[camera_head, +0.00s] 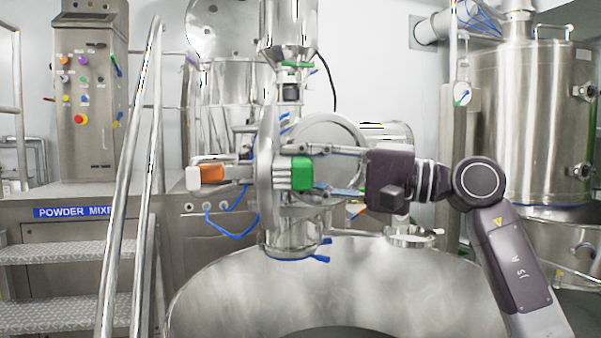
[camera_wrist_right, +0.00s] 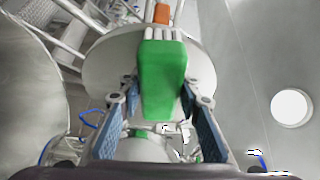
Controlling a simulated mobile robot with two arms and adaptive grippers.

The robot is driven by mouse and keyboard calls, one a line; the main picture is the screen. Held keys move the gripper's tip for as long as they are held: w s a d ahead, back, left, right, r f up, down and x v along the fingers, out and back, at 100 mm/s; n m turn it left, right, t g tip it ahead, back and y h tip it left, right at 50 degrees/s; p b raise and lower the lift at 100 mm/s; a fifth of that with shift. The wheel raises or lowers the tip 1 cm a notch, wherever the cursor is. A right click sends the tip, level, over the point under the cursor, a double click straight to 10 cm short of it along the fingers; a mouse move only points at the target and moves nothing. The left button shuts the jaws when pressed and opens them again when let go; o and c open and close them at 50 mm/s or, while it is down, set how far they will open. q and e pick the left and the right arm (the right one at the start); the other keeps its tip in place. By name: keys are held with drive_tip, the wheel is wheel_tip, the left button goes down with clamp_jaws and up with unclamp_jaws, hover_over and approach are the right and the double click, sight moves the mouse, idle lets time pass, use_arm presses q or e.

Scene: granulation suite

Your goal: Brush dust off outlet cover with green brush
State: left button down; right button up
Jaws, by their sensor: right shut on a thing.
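My right gripper (camera_head: 300,172) is shut on the green brush (camera_head: 302,173), which also shows between the blue-padded fingers in the right wrist view (camera_wrist_right: 162,75). Its pale bristles (camera_head: 281,174) point left, toward a round metal disc seen nearly edge-on (camera_head: 264,165), which looks like the outlet cover. The bristle tips appear to meet the disc's right face in the head view; true contact is hard to tell. In the right wrist view the cover (camera_wrist_right: 105,70) spreads behind the brush. I cannot make out dust on it. My left gripper is out of view.
An orange brush (camera_head: 212,174) shows left of the disc. A large metal vessel (camera_head: 330,285) fills the lower front. A control panel (camera_head: 92,85), steps (camera_head: 50,283) and handrails (camera_head: 128,180) stand at left. A steel tank (camera_head: 528,115) stands at right.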

drive_tip(key=shift+r, duration=0.4)
drive_tip(key=shift+w+a+r+p, duration=0.15)
drive_tip(key=shift+w+p, duration=0.55)
drive_tip(key=shift+p, duration=0.2)
drive_tip(key=shift+w+f+p, duration=0.2)
drive_tip(key=shift+w+p, duration=0.6)
drive_tip(key=shift+w, duration=0.35)
drive_tip(key=shift+w+a+r+p, duration=0.1)
drive_tip(key=shift+w+r+p, duration=0.05)
drive_tip(key=shift+w+p, duration=0.5)
drive_tip(key=w+p, duration=0.6)
drive_tip(key=shift+w+a+f, duration=0.2)
drive_tip(key=shift+w, duration=0.15)
drive_tip(key=shift+d, duration=0.1)
